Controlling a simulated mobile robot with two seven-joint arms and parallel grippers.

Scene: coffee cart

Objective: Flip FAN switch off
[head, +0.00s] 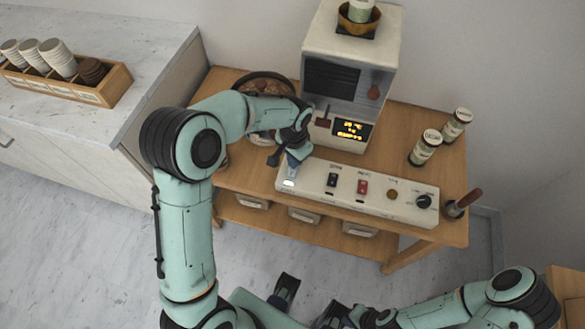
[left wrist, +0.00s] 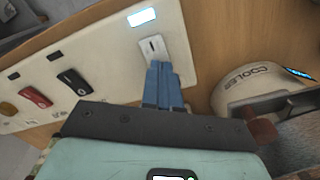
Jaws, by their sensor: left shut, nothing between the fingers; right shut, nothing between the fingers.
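A cream switch panel (head: 318,190) lies along the front of the wooden cart. It carries a white rocker switch (left wrist: 152,47) beside a lit white display (left wrist: 141,17), a black rocker (head: 332,180) and a red rocker (head: 362,187). The small labels are too blurred for me to tell which switch is FAN. My left gripper (head: 291,168) is shut and empty over the panel's left end. In the left wrist view its blue fingertips (left wrist: 157,66) are right at the white switch; I cannot tell whether they touch. My right gripper (head: 288,283) is shut and empty, low in front of the cart.
A coffee machine (head: 345,75) stands behind the panel. A round appliance marked COOLER (left wrist: 255,85) is beside the left gripper. Two canisters (head: 425,147) stand at the cart's right.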

